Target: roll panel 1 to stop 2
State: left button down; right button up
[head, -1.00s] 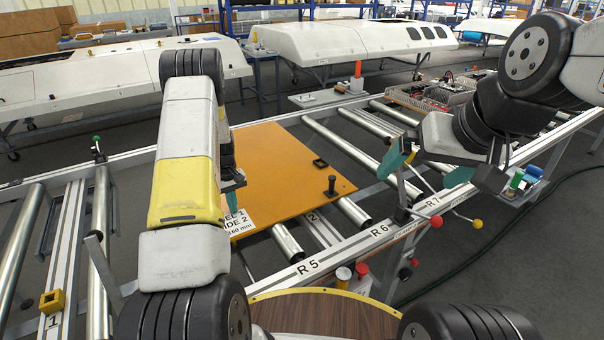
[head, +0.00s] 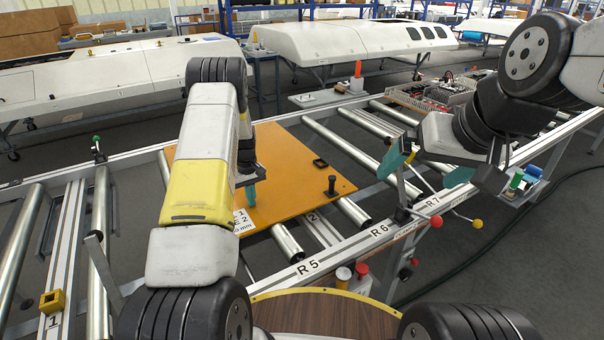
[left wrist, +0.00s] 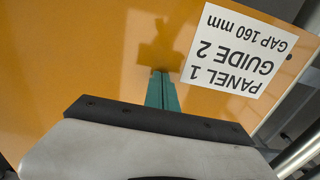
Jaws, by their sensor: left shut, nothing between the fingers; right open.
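Panel 1 (head: 290,165) is a flat orange board lying on the rollers, with a black knob and a black square fitting near its right side. Its white label (left wrist: 237,55) reads PANEL 1, GUIDE 2, GAP 160 mm. My left gripper (head: 250,196) is shut and empty, pointing down over the panel beside the label. Its teal fingers (left wrist: 162,91) show together in the left wrist view; I cannot tell if they touch the panel. A rail marked 2 (head: 312,217) runs partly under the panel; I cannot pick out stop 2. My right gripper (head: 427,168) is open and empty, right of the panel.
A yellow block (head: 52,300) sits on the rail marked 1 at the left. The front frame edge (head: 345,248) carries marks R5, R6 and R7, with red and yellow knobs nearby. Bare rollers (head: 342,150) lie right of the panel. A parts tray (head: 432,95) stands farther back.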

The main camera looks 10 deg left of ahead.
aim_at(296, 189)
pick_arm(q)
jog(key=shift+w+d, duration=1.85)
jog(key=shift+d, duration=0.6)
jog(key=shift+w+d, duration=1.8)
jog(key=shift+d, duration=0.7)
jog(key=shift+w+d, duration=1.85)
jog(key=shift+d, duration=0.6)
jog(key=shift+r, duration=3.5)
